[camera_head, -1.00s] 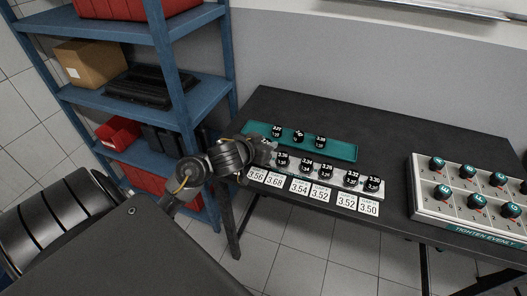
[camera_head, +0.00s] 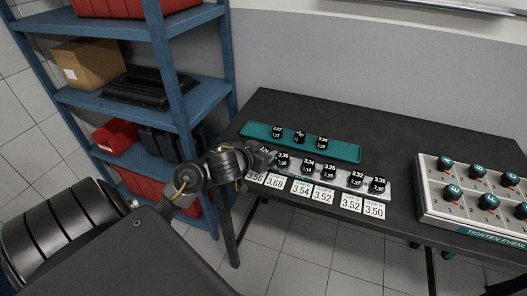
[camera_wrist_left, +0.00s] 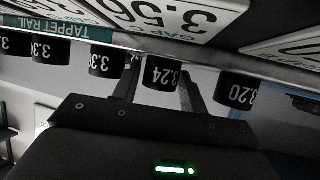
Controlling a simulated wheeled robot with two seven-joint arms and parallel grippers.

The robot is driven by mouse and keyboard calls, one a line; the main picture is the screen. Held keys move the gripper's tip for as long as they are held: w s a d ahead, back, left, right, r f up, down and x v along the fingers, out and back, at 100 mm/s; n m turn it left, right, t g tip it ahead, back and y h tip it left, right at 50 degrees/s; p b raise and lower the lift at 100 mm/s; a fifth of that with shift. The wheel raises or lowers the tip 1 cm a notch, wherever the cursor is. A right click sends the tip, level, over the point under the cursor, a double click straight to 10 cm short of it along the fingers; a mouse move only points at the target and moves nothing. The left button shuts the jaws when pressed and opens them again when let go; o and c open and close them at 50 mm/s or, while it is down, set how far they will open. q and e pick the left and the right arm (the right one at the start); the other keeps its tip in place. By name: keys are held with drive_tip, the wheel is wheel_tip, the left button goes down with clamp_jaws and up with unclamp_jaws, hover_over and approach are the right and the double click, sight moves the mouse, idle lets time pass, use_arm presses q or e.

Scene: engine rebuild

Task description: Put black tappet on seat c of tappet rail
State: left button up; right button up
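The grey tappet rail (camera_head: 343,179) lies along the table's front with a row of black tappets standing on it. My left gripper (camera_head: 267,152) is low over the rail's left part. In the left wrist view, its two fingers (camera_wrist_left: 160,82) flank a black tappet marked 3.24 (camera_wrist_left: 161,74) closely on both sides, and it looks gripped. That tappet stands in line with its neighbours, at or very near the rail. A tappet marked 3.20 (camera_wrist_left: 237,88) is beside it. My right gripper is out of view.
A teal tray (camera_head: 345,152) with three black tappets (camera_head: 300,136) lies behind the rail. Number cards (camera_head: 301,189) lie in front. A white box with dark knobs (camera_head: 430,204) stands at the right. A blue shelf (camera_head: 205,92) stands left of the table. The table's back is clear.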

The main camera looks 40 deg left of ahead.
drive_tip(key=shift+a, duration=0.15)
use_arm(q)
drive_tip(key=shift+r, duration=0.2)
drive_tip(key=shift+s+r+p, duration=0.2)
drive_tip(key=shift+s+p, duration=0.15)
drive_tip(key=shift+p, duration=0.05)
drive_tip(key=p+v, duration=0.2)
drive_tip(key=v, duration=0.5)
drive_tip(key=shift+s+r+p, duration=0.1)
drive_tip(key=shift+s+p, duration=0.05)
drive_tip(key=shift+p, duration=0.25)
drive_tip(key=shift+p+v, duration=1.1)
drive_tip(key=shift+v, duration=0.1)
drive_tip(key=shift+s+d+r+p, duration=0.25)
drive_tip(key=shift+s+p, duration=0.2)
drive_tip(key=shift+p, duration=0.15)
drive_tip(key=shift+s+a, duration=0.1)
drive_tip(key=shift+s, duration=0.15)
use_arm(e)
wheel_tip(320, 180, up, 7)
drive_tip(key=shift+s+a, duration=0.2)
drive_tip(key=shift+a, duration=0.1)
